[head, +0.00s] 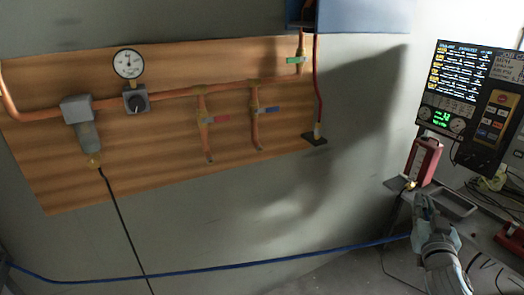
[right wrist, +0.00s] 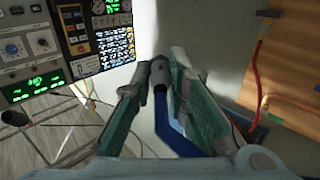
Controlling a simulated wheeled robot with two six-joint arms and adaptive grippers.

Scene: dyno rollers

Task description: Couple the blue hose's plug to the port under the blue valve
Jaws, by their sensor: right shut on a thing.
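The blue valve (head: 268,109) has a blue handle on a copper drop pipe on the wooden board. Its port (head: 259,148) is the open lower end of that pipe, pointing down. The blue hose (head: 210,269) stretches low across the head view from the left edge to my right gripper (head: 422,203). In the right wrist view my right gripper (right wrist: 163,70) is shut on the hose's dark grey plug (right wrist: 159,76), with the blue hose (right wrist: 172,130) trailing below it. The gripper is far right of the port and lower in the picture. My left gripper is not in view.
A red-handled valve (head: 220,119) hangs left of the blue one; a green-handled valve (head: 296,60) is above right. A gauge (head: 128,64), a filter (head: 82,125) and a black hose (head: 122,225) are further left. A console (head: 470,100) and red box (head: 423,160) stand near my right gripper.

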